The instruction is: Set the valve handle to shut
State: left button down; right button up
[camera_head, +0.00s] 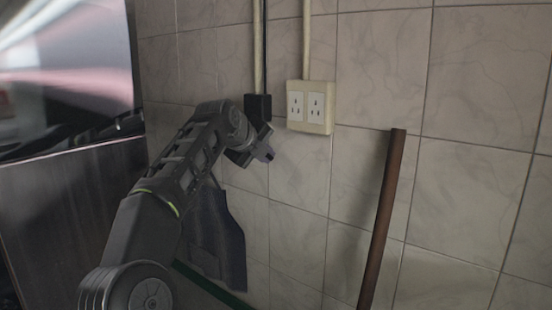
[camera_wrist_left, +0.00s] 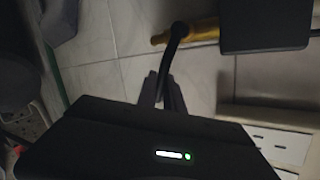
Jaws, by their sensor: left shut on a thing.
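My left gripper (camera_head: 264,152) is close to the tiled wall, just below a small black box and left of a wall socket. In the left wrist view its fingers (camera_wrist_left: 165,92) are closed around the lower end of a thin black curved piece (camera_wrist_left: 171,55). I cannot tell whether this piece is the valve handle or a cable. Its upper end meets a yellow pipe-like part (camera_wrist_left: 198,31). No valve handle can be made out clearly in the head view, where my gripper and wrist cover that spot. My right gripper is not in view.
The cream double socket (camera_head: 311,106) is right of the black box (camera_head: 257,107). A brown pole (camera_head: 382,218) leans on the wall at the right. A dark cloth (camera_head: 215,240) hangs below my arm, near a green pipe (camera_head: 212,287). A dark cabinet (camera_head: 65,205) stands left.

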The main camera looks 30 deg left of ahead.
pick_arm(q)
jog(key=shift+d+r+n+h+p, duration=0.1)
jog(key=shift+r+n+h+p, duration=0.35)
jog(key=shift+r, duration=0.2)
jog(key=shift+d+r+n+h, duration=0.1)
jog(key=shift+r+n+h, duration=0.35)
jog(key=shift+h, duration=0.1)
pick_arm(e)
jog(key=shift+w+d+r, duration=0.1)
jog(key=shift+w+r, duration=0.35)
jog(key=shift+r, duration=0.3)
pick_arm(q)
jog(key=c, duration=1.5)
grip_release()
jog(key=shift+f, duration=0.25)
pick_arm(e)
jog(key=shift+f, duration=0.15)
